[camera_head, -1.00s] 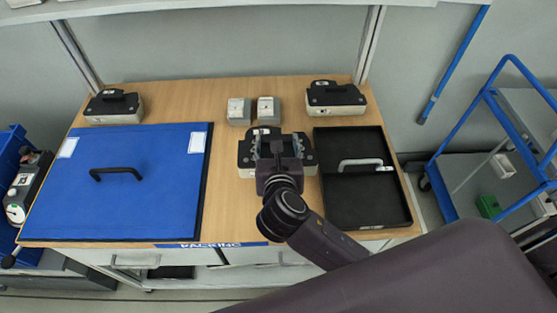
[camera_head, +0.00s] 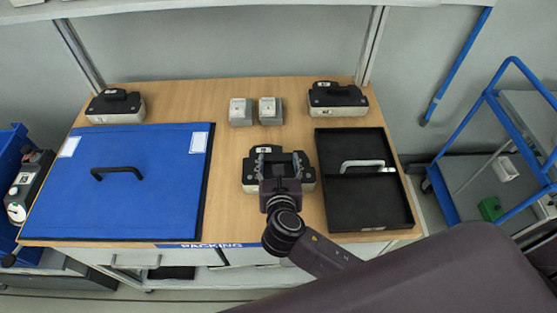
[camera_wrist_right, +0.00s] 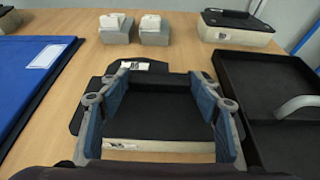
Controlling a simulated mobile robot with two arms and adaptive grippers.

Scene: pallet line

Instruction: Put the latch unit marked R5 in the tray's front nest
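A black-topped latch unit with a pale base (camera_head: 249,178) stands at the table's middle; it also shows in the wrist view (camera_wrist_right: 150,108). Its small white label is too blurred to read. My right gripper (camera_head: 281,157) is over this unit, open, with its fingers (camera_wrist_right: 160,88) spread toward the unit's two sides; contact cannot be told. Similar units stand at the back left (camera_head: 115,106) and back right (camera_head: 337,98), their marks unreadable. A black tray (camera_head: 345,216) with a crossbar and a pale handle lies on the right, both its halves appearing empty. My left gripper is not in view.
A blue panel with a black handle (camera_head: 125,205) covers the table's left. Two small grey blocks (camera_head: 241,112) (camera_head: 270,111) stand at the back. A blue-framed cart (camera_head: 485,180) is beyond the right edge. Bare wood (camera_head: 229,205) lies between panel and unit.

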